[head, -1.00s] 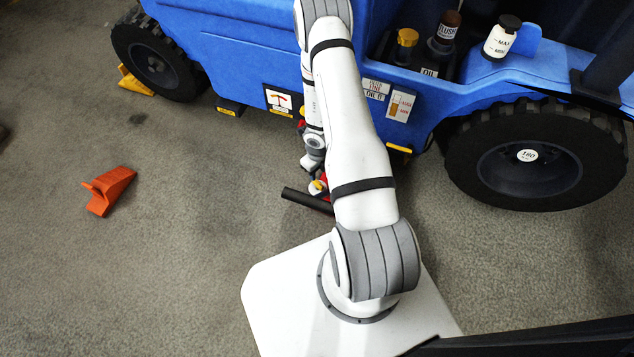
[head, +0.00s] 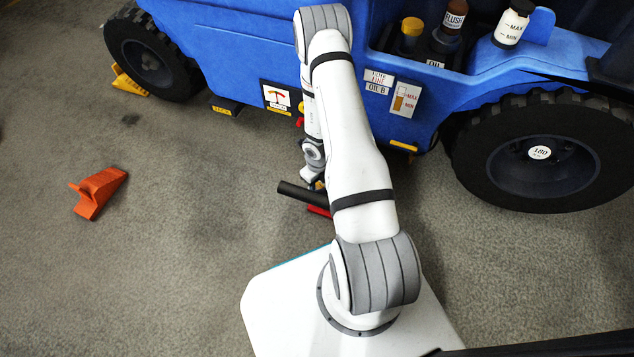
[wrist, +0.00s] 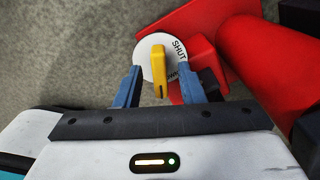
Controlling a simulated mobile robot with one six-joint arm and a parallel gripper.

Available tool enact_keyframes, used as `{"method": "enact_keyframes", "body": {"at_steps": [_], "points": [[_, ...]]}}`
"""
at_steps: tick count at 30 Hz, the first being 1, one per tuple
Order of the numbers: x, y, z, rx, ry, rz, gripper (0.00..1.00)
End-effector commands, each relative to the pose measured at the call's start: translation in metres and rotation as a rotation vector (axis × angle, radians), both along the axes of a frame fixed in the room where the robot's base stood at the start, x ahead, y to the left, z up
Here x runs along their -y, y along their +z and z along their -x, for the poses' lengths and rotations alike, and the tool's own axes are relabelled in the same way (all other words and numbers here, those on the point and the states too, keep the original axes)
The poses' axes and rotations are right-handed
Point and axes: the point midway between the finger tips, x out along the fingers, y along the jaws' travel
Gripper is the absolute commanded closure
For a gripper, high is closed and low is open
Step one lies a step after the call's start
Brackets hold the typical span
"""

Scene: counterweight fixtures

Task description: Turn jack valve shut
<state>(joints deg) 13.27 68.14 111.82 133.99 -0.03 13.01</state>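The jack (wrist: 255,60) is a red body with a red plate in the wrist view. On it is a round white dial (wrist: 147,50) marked SHUT at its upper right; a second label is partly hidden. The yellow valve handle (wrist: 159,72) stands over the dial, pointing roughly down the picture. My gripper (wrist: 158,84) is open, with one blue finger on each side of the handle and visible gaps to both. In the head view, a little red of the jack (head: 318,211) shows beside a black bar; my arm hides most of it.
A blue vehicle (head: 235,50) with black wheels stands just beyond the jack. The black bar (head: 303,193) sticks out to the left. An orange wedge (head: 98,192) lies on the carpet at left, and a yellow chock (head: 128,83) is at the far wheel. The floor between is clear.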

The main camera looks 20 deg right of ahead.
Motion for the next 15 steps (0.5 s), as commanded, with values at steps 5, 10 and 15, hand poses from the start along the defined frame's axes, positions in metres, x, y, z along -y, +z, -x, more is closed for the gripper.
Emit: {"method": "enact_keyframes", "body": {"at_steps": [5,10,15], "points": [[-0.0003,0.0004,-0.0001,0.000,0.001,0.000,0.69],[-0.0004,0.0004,-0.0001,0.000,0.001,0.000,0.83],[-0.0005,0.0003,-0.0001,0.000,0.002,0.000,0.96]]}}
